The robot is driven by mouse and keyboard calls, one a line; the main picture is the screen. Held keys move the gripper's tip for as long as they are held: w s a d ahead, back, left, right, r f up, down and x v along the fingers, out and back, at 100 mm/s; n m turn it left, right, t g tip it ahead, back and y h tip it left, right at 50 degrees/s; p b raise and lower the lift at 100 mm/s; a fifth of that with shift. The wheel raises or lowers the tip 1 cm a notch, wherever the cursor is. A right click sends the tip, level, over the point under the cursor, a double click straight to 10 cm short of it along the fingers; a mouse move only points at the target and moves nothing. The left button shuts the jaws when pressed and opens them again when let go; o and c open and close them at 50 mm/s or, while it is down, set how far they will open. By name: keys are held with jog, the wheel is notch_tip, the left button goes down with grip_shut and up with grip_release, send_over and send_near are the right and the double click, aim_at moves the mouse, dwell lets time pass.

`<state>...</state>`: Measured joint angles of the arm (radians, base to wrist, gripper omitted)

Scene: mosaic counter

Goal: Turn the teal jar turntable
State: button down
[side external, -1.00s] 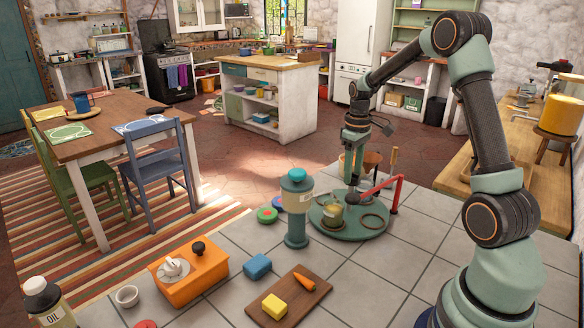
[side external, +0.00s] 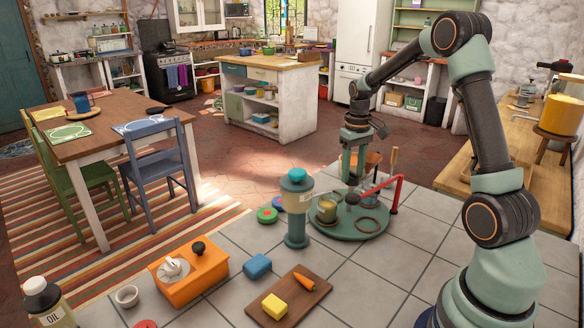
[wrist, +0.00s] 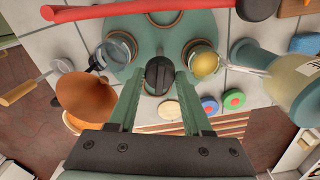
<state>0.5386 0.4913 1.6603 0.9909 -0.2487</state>
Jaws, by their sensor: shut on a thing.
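The teal turntable (side external: 345,233) is a round disc on the tiled counter, and it also fills the upper middle of the wrist view (wrist: 150,47). A jar with yellowish contents (side external: 327,211) sits on its left side, and shows right of centre in the wrist view (wrist: 205,64). A second, clear jar (wrist: 113,53) is left of centre there.
A teal-topped grinder-like post (side external: 296,215) stands close on the left. A blue block (side external: 257,266), an orange box (side external: 190,272) and a cutting board (side external: 290,308) lie in front. Tiles at the front right are bare.

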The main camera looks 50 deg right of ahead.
jog(key=shift+r+m, duration=0.1)
jog(key=shift+m, duration=7.2)
jog(key=shift+d, duration=0.1)
jog(key=c, duration=0.6)
grip_release()
